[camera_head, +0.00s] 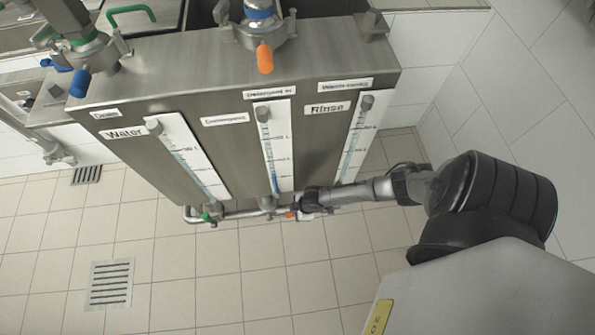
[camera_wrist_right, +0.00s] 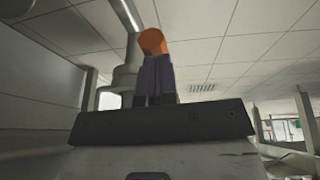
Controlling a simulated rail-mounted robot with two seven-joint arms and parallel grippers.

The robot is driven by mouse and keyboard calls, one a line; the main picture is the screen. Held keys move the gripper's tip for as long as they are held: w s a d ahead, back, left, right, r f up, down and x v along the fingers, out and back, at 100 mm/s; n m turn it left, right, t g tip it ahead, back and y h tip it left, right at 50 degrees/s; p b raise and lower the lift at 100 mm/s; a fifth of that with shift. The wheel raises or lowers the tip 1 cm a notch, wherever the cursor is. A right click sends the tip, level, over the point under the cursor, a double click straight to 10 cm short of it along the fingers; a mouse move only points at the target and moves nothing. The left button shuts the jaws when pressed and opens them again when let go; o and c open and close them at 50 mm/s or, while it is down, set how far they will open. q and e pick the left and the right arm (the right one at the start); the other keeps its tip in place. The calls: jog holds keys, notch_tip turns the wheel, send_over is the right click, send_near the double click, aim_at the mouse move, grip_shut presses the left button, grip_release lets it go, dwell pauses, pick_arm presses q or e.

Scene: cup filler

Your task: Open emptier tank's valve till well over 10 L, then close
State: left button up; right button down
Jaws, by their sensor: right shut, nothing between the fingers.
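A steel tank unit (camera_head: 225,75) carries three level gauges: Water (camera_head: 187,150), the middle one, whose label looks like Detergent (camera_head: 275,145), and Rinse (camera_head: 352,140). Blue liquid shows low in the middle tube; exact readings are too small to tell. Below the gauges a pipe has a green valve handle (camera_head: 207,216) at left and an orange valve handle (camera_head: 289,215) further right. My right gripper (camera_head: 303,204) is at the orange handle, its fingers shut and empty. In the right wrist view an orange handle (camera_wrist_right: 152,42) shows just beyond the shut fingers (camera_wrist_right: 155,82); contact is unclear. My left gripper is not in view.
On top of the tank are a blue handle (camera_head: 80,83) and another orange handle (camera_head: 265,58) on upper valves. A white tiled wall (camera_head: 500,80) stands at right. The tiled floor in front is clear, with drain grates (camera_head: 111,284).

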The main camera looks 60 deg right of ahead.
jog(key=shift+r, duration=0.1)
jog(key=shift+s+d+r+p, duration=0.15)
jog(key=shift+s+r+p, duration=0.15)
jog(key=shift+r+p, duration=0.4)
jog(key=s+d+p+v, duration=0.1)
jog(key=p+v, duration=0.7)
jog(key=shift+s+f, duration=0.25)
